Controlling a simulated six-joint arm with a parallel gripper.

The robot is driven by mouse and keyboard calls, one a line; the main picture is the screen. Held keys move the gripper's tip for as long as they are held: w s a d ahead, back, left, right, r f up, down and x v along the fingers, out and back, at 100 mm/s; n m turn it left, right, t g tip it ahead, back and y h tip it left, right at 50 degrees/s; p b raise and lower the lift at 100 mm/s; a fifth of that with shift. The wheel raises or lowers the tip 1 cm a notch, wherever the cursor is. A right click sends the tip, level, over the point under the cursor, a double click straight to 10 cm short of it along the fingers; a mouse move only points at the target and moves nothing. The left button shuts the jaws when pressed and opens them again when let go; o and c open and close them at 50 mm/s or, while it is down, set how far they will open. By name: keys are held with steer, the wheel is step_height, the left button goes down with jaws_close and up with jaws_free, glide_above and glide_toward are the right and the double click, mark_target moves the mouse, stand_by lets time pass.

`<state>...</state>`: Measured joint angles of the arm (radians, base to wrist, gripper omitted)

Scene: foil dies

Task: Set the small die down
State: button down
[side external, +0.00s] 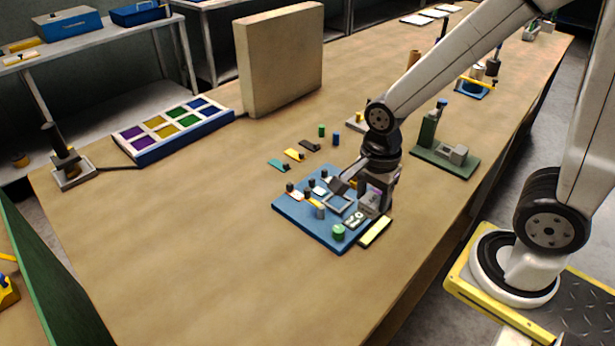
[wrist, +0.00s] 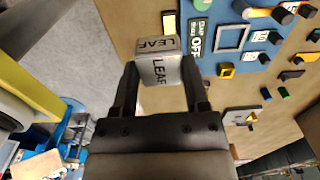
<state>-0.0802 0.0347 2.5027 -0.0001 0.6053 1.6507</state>
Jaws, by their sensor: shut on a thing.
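The small die (wrist: 158,70) is a silver block with LEAF lettered on two of its visible faces. My gripper (wrist: 160,88) is shut on it, with a dark finger at each side. The blue board (side external: 292,212) lies on the bench with several small handled pieces on it. In the side view my gripper (side external: 374,192) is over the right edge of the board, and I cannot tell the height of the die there. A pale square outline (side external: 339,204) is on the board, left of my gripper; the wrist view shows it too (wrist: 232,38).
A green knob (side external: 338,232) and a pale yellow strip (side external: 375,233) are at the board's front right. Loose coloured pieces (side external: 294,155) lie behind it. A green fixture (side external: 445,157) stands to the right. A tray of coloured compartments (side external: 175,130) is at the left. The bench front left is clear.

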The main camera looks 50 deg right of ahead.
steer(key=a+f, duration=0.1)
steer(key=a, duration=0.7)
steer(key=shift+s+a, duration=0.25)
steer(key=shift+s, duration=0.05)
steer(key=w+a+f, duration=0.1)
steer(key=w+f, duration=0.1)
steer(key=w, duration=0.2)
steer(key=w+a+f, duration=0.1)
steer(key=w+f, duration=0.2)
steer(key=w, duration=0.1)
steer(key=w+a+f, duration=0.1)
steer(key=w+f, duration=0.2)
steer(key=w, duration=0.1)
steer(key=shift+a+f, duration=0.2)
steer(key=shift+a, duration=0.05)
steer(key=shift+w+a+f, duration=0.15)
steer(key=shift+w+f, duration=0.3)
steer(key=shift+w+f, duration=0.25)
steer(key=shift+f, duration=1.6)
